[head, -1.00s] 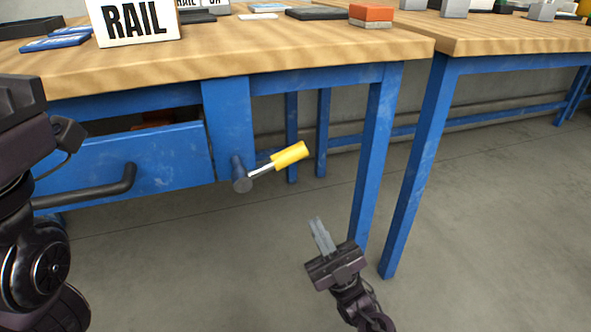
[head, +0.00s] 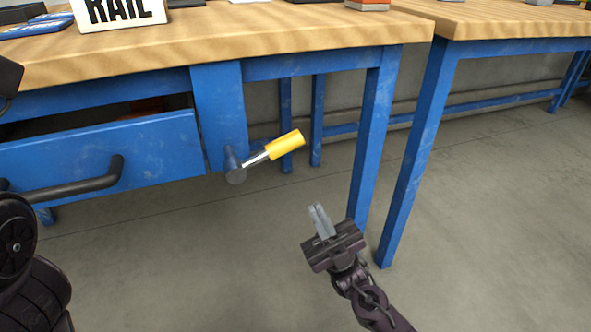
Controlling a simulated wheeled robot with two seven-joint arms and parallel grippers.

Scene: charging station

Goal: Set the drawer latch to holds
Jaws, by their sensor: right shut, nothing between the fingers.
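The drawer latch (head: 285,145) is a lever with a yellow grip on a short metal rod. It comes out of a dark round pivot on the blue post beside the drawer and points right and slightly up. The blue drawer (head: 130,150) is left of the post, with a dark bar handle; a dark gap above its front shows part of the inside. My right gripper (head: 318,211) is below and right of the latch in the picture, apart from it, its fingers shut and empty. My left arm shows at the left edge; its gripper is out of view.
The wooden bench top (head: 290,30) is above the latch, with a sign (head: 118,12) reading RAIL on it. A blue bench leg (head: 373,140) stands right of the latch. A second bench (head: 500,22) is farther right. The floor around my right gripper is clear.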

